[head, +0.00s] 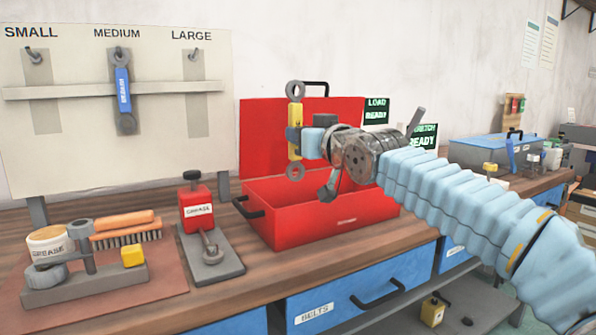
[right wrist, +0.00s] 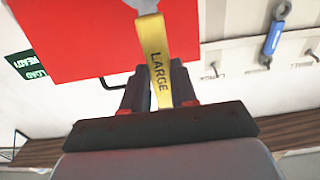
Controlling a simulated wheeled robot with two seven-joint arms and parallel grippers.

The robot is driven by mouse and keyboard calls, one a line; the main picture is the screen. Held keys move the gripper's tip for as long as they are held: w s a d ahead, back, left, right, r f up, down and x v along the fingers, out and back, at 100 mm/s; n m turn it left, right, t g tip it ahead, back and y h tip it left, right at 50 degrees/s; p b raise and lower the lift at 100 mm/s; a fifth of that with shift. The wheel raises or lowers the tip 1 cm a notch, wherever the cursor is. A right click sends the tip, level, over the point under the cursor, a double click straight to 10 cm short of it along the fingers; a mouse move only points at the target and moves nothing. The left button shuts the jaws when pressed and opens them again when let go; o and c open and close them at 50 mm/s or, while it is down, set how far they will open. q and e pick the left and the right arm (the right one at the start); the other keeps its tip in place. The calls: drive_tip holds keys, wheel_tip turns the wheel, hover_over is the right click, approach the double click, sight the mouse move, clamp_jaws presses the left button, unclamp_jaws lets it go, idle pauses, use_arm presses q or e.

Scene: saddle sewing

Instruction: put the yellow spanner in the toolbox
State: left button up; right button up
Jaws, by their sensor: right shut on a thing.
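The yellow spanner (head: 294,124) has grey ring ends and hangs upright in the head view. My right gripper (head: 303,136) is shut on its middle and holds it above the red toolbox. In the right wrist view the spanner (right wrist: 157,62) shows the word LARGE between the fingers (right wrist: 158,90). The open red toolbox (head: 322,233) stands on the bench, its lid raised behind the spanner. The spanner's lower ring is near the height of the toolbox's rim; I cannot tell how deep over the opening it is. My left gripper is not in view.
A board (head: 75,150) marked SMALL, MEDIUM, LARGE holds a blue spanner (head: 124,92) on its middle hook. A red grease stand (head: 198,210) is left of the toolbox. A grease tub (head: 48,245) and brush (head: 126,232) stand further left. A blue case (head: 480,150) is at right.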

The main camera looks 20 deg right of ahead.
sight(303, 175)
drive_tip(key=w+f, duration=0.1)
drive_tip(key=f, duration=0.1)
drive_tip(key=w+f+b, duration=0.1)
drive_tip(key=w+f, duration=0.1)
drive_tip(key=w+d+f+b, duration=0.1)
drive_tip(key=f, duration=0.1)
drive_tip(key=shift+w, duration=0.4)
drive_tip(key=f+b, duration=0.2)
drive_tip(key=shift+w+d+f, duration=0.15)
drive_tip(key=shift+w+f, duration=0.15)
drive_tip(key=shift+f, duration=0.1)
drive_tip(key=shift+f+b, duration=0.15)
drive_tip(key=shift+b, duration=0.25)
drive_tip(key=shift+f+b, duration=0.55)
drive_tip(key=shift+b, duration=0.05)
drive_tip(key=shift+f, duration=0.1)
